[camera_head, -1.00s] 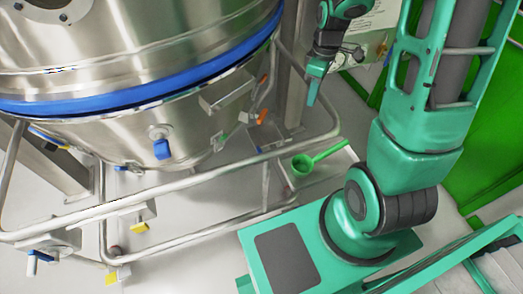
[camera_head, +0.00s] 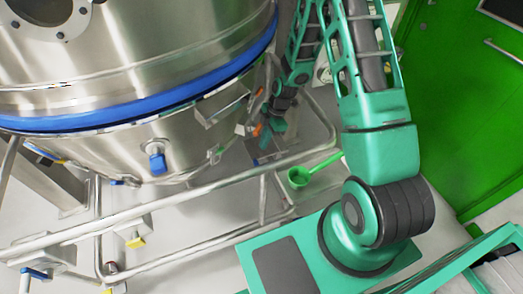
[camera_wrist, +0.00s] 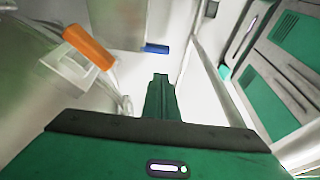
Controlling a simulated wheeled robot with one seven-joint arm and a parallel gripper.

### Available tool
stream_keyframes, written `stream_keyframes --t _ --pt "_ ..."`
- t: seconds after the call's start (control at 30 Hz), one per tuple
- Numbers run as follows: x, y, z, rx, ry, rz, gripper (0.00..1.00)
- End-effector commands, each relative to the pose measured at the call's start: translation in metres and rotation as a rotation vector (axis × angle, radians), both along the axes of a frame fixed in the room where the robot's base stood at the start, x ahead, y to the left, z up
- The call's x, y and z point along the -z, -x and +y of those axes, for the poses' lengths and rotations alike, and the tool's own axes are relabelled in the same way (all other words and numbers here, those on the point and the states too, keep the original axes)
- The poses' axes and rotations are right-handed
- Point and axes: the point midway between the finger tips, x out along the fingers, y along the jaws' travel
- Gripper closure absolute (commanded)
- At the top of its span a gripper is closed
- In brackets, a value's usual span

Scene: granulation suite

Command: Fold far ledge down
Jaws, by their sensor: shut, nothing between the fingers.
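I cannot tell for sure which part is the far ledge. A boxy metal bracket (camera_head: 222,102) juts from the side of the steel vessel (camera_head: 100,150). My gripper (camera_head: 268,137) is low beside the vessel, right of this bracket and near the orange handle (camera_head: 257,130). In the wrist view my gripper (camera_wrist: 161,78) is shut and empty, with the orange handle (camera_wrist: 88,47) to its left and a blue handle (camera_wrist: 156,48) ahead.
Tubular steel rails (camera_head: 150,208) run around the vessel's base. A blue valve handle (camera_head: 157,163) sticks out below the vessel's blue band. A green door (camera_head: 470,100) stands at the right.

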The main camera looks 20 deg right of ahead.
Motion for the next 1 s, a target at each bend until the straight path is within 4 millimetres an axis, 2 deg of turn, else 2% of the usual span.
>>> stream_keyframes --t 0.6,0.8,1.0 --pt "0.098 0.001 0.024 0.003 0.001 0.004 1.0" --pt "0.118 0.001 0.024 0.001 0.001 0.002 1.0" --pt "0.125 0.0 0.024 0.002 0.001 0.001 1.0"
